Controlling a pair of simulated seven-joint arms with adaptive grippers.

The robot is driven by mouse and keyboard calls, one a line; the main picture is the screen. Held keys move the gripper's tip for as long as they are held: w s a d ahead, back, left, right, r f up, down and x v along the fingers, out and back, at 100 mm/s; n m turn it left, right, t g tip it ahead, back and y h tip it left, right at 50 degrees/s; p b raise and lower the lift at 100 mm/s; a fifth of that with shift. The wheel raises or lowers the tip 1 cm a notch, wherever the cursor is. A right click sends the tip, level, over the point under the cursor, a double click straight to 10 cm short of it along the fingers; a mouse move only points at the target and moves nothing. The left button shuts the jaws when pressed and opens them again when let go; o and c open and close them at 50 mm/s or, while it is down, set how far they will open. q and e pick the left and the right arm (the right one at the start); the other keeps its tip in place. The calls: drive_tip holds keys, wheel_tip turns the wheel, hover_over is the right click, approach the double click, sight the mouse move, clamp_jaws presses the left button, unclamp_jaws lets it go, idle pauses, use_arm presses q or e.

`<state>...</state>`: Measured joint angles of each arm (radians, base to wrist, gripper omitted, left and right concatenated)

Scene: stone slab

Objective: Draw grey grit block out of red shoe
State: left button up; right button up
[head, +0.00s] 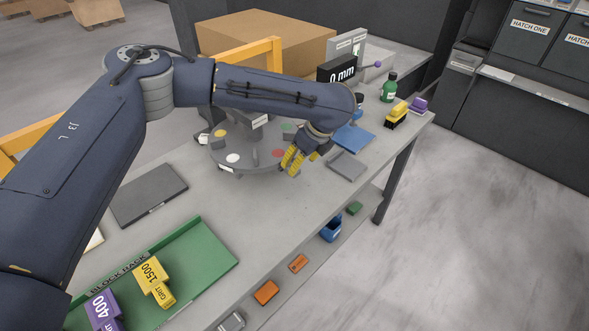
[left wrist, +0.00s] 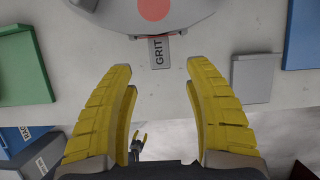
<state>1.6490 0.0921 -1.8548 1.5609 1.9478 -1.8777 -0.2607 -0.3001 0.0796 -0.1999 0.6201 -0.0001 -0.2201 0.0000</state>
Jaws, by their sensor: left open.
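The grey grit block (left wrist: 159,52) shows in the left wrist view as a short grey bar lettered GRIT. It sticks out from under the rim of the grey round disc (left wrist: 190,12). A thin strip of the red shoe (left wrist: 180,33) shows at that rim; the rest is hidden. My left gripper (left wrist: 160,80) is open, its yellow fingers spread either side of the block's line, with nothing between the tips. In the head view the left gripper (head: 293,161) is at the disc's right front edge, by a red spot (head: 278,153), and I cannot make out the block there.
A green block rack (head: 205,250) holds yellow and purple blocks at the front left. A grey plate (head: 347,166) and a blue mat (head: 354,138) lie right of the disc. A small gripper-like shape with yellow prongs (left wrist: 138,143) shows far below in the wrist view.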

use_arm(q)
drive_tip(key=shift+x, duration=2.85)
drive_tip(key=shift+c, duration=0.4)
clamp_jaws()
